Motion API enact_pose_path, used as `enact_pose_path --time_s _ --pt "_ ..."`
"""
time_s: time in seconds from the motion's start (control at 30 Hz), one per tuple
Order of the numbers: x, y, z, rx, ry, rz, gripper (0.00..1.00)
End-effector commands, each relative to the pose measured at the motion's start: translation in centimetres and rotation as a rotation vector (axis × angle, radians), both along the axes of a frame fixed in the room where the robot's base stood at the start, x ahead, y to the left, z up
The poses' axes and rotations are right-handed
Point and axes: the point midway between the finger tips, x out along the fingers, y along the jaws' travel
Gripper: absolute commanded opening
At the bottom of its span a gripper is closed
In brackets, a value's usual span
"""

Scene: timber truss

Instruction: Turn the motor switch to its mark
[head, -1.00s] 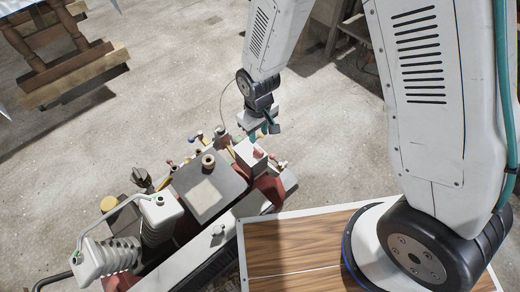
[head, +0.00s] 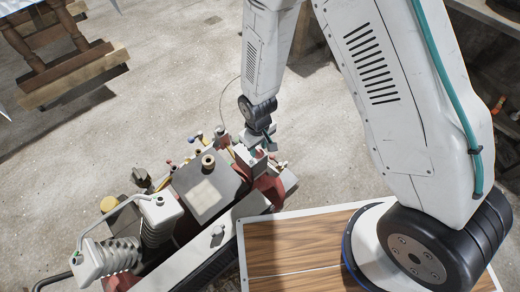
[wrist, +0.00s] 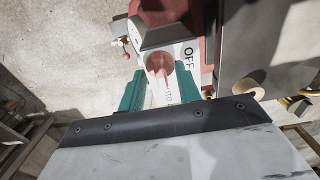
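The motor switch shows in the wrist view as a red-pink knob (wrist: 163,75) on a white plate (wrist: 188,38). The plate carries the dark word OFF at right and more lettering close to the knob, partly hidden. My gripper (wrist: 158,88) has its two teal fingers apart, one on each side of the knob; I cannot tell whether they touch it. In the head view my gripper (head: 264,143) is low over the white switch box (head: 248,161) at the right end of the machine. The knob itself is hidden there.
The machine has a dark top (head: 205,190) with a brown spool-like part (head: 208,162) and small coloured levers beside the box. A white ribbed unit (head: 120,255) stands at its left. A wooden-topped panel (head: 300,240) lies at front right.

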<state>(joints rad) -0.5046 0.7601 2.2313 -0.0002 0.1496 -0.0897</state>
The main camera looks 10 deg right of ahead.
Motion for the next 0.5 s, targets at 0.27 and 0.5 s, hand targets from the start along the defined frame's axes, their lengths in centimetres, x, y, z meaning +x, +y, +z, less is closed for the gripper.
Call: enact_pose_path --time_s 0.27,0.5 --pt "0.0 -0.02 0.02 0.0 0.0 0.0 0.0" --pt "0.01 -0.07 0.03 0.0 0.0 0.071 0.0"
